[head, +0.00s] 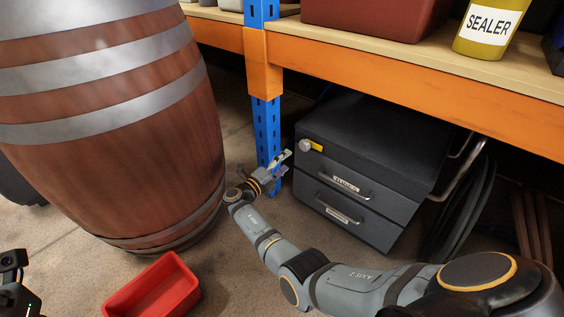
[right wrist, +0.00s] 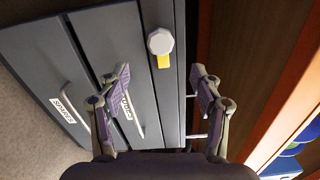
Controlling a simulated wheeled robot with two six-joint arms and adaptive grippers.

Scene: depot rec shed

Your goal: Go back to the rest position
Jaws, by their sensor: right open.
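My right arm reaches forward from the lower right in the head view. Its gripper (head: 281,164) is in front of the blue post, just left of the dark grey drawer cabinet (head: 375,140). In the right wrist view the two fingers of the right gripper (right wrist: 160,82) are spread apart with nothing between them. Beyond them are the cabinet front and a pale knob (right wrist: 160,41) with a yellow part below it. A small part of my left gripper (head: 14,272) shows at the lower left edge of the head view; its finger opening is unclear.
A large wooden barrel (head: 120,130) stands left of my right gripper. A red open bin (head: 152,290) lies on the floor below. An orange-edged shelf (head: 400,70) on a blue post (head: 267,130) carries a yellow sealer tub (head: 488,25) above the cabinet.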

